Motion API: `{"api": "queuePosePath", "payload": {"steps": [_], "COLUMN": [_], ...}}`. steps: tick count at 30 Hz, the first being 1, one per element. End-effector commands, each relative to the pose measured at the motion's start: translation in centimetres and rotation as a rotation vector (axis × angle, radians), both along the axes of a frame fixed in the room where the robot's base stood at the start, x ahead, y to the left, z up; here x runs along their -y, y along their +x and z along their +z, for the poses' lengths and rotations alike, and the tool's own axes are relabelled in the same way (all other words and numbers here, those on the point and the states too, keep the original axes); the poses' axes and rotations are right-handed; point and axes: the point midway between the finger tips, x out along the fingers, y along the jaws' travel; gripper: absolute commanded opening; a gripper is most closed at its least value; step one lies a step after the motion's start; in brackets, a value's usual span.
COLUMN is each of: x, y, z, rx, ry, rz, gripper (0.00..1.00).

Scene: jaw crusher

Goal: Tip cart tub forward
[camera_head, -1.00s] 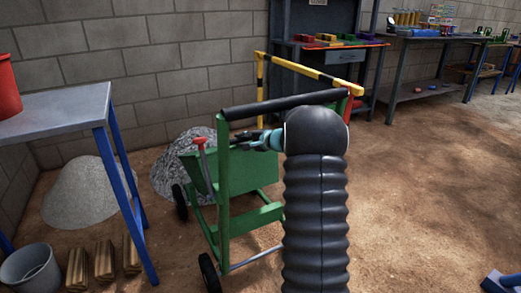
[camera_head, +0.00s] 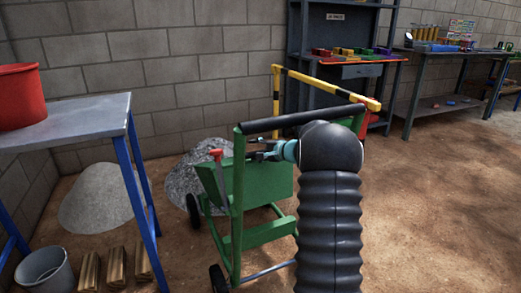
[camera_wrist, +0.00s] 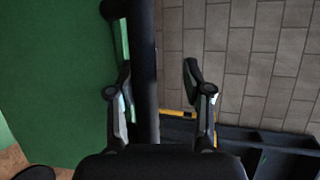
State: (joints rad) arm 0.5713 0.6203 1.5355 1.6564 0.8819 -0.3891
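The cart has a green frame (camera_head: 238,205) and a green tub (camera_head: 270,186), which appears upright. A black push bar (camera_head: 262,124) spans the top of the frame. A red-tipped lever (camera_head: 216,155) stands at the tub's left side. My gripper (camera_head: 262,150) is just below the bar in the head view. In the wrist view my gripper (camera_wrist: 158,78) has its fingers apart, with the black bar (camera_wrist: 143,60) between them, nearer the left finger. I cannot tell whether it touches. The green panel (camera_wrist: 55,70) fills the left side. My arm hides the cart's right part.
A yellow-black barrier (camera_head: 325,85) stands behind the cart. A gravel pile (camera_head: 190,180) lies against the wall. A blue-legged table (camera_head: 75,120) with a red bucket (camera_head: 18,95) is at left, a grey bucket (camera_head: 45,272) below. Workbenches line the back right. The right floor is open.

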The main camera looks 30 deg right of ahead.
Motion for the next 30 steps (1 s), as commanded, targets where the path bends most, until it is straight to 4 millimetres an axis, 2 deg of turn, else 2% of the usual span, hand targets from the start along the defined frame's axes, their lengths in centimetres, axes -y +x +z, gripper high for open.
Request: {"api": "queuePosePath", "payload": {"steps": [5, 18, 30], "x": [0.3, 2.6, 2.6], "y": [-0.6, -6.1, -6.8], "z": [0.4, 2.3, 2.3], "rx": [0.002, 0.005, 0.0], "ry": [-0.001, -0.001, -0.001], "rz": [-0.002, -0.005, 0.0], "gripper": [0.47, 0.47, 0.47]}}
